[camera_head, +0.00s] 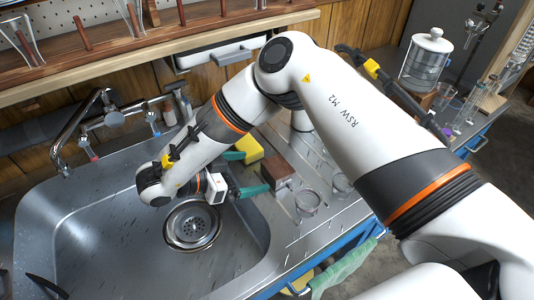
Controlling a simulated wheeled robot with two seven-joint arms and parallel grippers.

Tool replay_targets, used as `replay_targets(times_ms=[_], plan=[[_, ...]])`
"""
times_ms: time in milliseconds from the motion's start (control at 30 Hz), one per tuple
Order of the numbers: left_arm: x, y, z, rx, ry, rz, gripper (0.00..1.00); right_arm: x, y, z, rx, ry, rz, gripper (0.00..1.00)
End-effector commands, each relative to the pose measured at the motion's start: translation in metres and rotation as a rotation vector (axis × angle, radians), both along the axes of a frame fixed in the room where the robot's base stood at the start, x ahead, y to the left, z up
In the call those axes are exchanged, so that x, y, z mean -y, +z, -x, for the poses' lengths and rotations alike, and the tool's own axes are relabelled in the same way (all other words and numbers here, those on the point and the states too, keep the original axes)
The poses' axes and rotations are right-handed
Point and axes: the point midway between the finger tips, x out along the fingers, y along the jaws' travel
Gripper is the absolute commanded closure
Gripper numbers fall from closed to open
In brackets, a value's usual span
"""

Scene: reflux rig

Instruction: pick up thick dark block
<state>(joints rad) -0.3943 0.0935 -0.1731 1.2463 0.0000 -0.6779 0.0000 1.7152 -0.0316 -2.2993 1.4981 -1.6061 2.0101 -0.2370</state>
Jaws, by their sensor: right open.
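A thick dark reddish-brown block (278,168) sits on the metal drainboard just right of the sink. My right gripper (257,171) reaches in from the right over the sink, its two green fingers apart. The fingers point toward the block, one at its upper left and one at its lower left. No grip on the block shows, and I cannot tell whether the fingers touch it. My left gripper is not clearly in view.
A yellow sponge-like block (250,149) lies close to the upper finger. Glass beakers (307,201) stand right of the dark block. The sink basin (100,240) with its drain (192,224) lies left. A faucet (88,115) stands behind. A lidded glass jar (425,62) is at upper right.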

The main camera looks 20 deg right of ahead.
Motion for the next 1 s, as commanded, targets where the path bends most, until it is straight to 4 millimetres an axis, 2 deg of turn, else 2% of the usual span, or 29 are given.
replay_targets(times_ms=[333, 567, 900, 1000], plan=[[0.001, 0.003, -0.004, 0.003, 0.001, 0.001, 0.64, 0.049, -0.022, -0.004, -0.003, -0.004, -0.001, 0.07], [0.001, 0.006, -0.007, 0.006, 0.001, 0.0, 0.64, 0.065, -0.029, -0.007, -0.002, -0.001, 0.0, 0.07], [0.002, 0.012, -0.012, 0.01, 0.001, 0.0, 0.64, 0.103, -0.05, -0.017, -0.001, -0.002, 0.001, 0.07], [0.001, 0.011, -0.012, 0.009, 0.001, 0.0, 0.64, 0.107, -0.051, -0.017, 0.0, -0.001, 0.0, 0.07]])
